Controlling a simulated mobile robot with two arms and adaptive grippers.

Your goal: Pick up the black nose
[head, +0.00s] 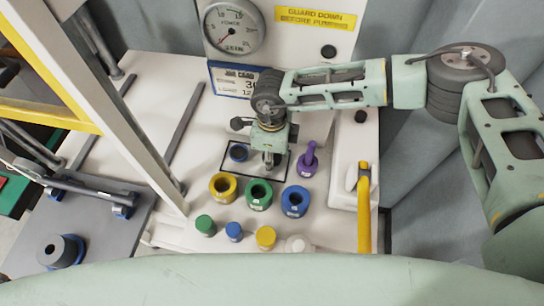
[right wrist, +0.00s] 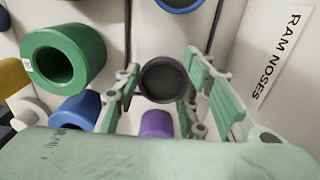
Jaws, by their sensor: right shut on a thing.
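The black nose (right wrist: 165,82) is a dark round piece, seen end-on between the fingers of my right gripper (right wrist: 160,88) in the right wrist view. The fingers are shut on it from both sides. In the head view my right gripper (head: 268,158) points down over the black-outlined area of the white bench. My left gripper is not in view.
Yellow (head: 223,187), green (head: 259,194) and blue rings (head: 295,201) stand in front, with small coloured pieces nearer. A grey post (head: 130,125) and a yellow handle (head: 364,210) flank them.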

